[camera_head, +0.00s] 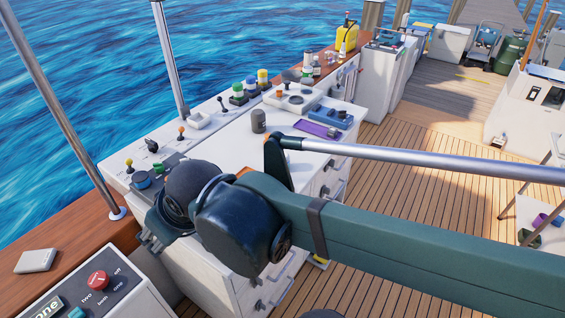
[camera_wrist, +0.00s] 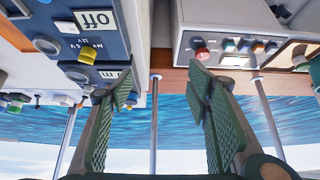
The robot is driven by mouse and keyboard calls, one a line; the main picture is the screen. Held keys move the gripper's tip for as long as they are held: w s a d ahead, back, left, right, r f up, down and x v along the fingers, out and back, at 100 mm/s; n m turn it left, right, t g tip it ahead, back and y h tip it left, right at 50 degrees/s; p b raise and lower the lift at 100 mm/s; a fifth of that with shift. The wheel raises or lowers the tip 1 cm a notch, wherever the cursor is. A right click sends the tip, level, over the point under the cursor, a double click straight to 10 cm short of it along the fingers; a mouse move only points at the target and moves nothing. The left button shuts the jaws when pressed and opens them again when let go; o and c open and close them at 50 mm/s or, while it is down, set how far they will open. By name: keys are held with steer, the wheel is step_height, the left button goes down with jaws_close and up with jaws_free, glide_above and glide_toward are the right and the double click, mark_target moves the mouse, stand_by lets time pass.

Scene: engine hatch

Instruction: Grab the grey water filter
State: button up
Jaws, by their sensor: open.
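A small grey cylinder (camera_head: 258,121), which looks like the water filter, stands upright on the white counter in the head view. My gripper (camera_head: 150,240) is at the lower left of that view, beyond the dark wrist joint, well to the left of the cylinder and apart from it. In the wrist view my gripper (camera_wrist: 160,92) shows two green ridged fingers spread wide with nothing between them. I cannot make out the grey cylinder in the wrist view.
A purple tray (camera_head: 316,129) and a blue box (camera_head: 335,118) lie right of the cylinder on the counter (camera_head: 235,142). Levers and colored buttons (camera_head: 238,89) line its back. A control panel (camera_head: 95,290) is at lower left. My arm crosses the front.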

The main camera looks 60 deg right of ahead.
steer(key=n+g+h+p, duration=0.4)
steer(key=n+g, duration=0.4)
steer(key=n, duration=0.9)
glide_above(282, 155)
steer(key=a, duration=0.2)
step_height(282, 155, down, 6)
steer(key=f, duration=0.1)
steer(key=shift+a+r, duration=0.15)
steer(key=shift+r, duration=0.1)
steer(key=shift+f+h, duration=0.1)
steer(key=shift+h, duration=0.2)
steer(key=shift+b+x, duration=0.35)
steer(key=shift+x, duration=0.85)
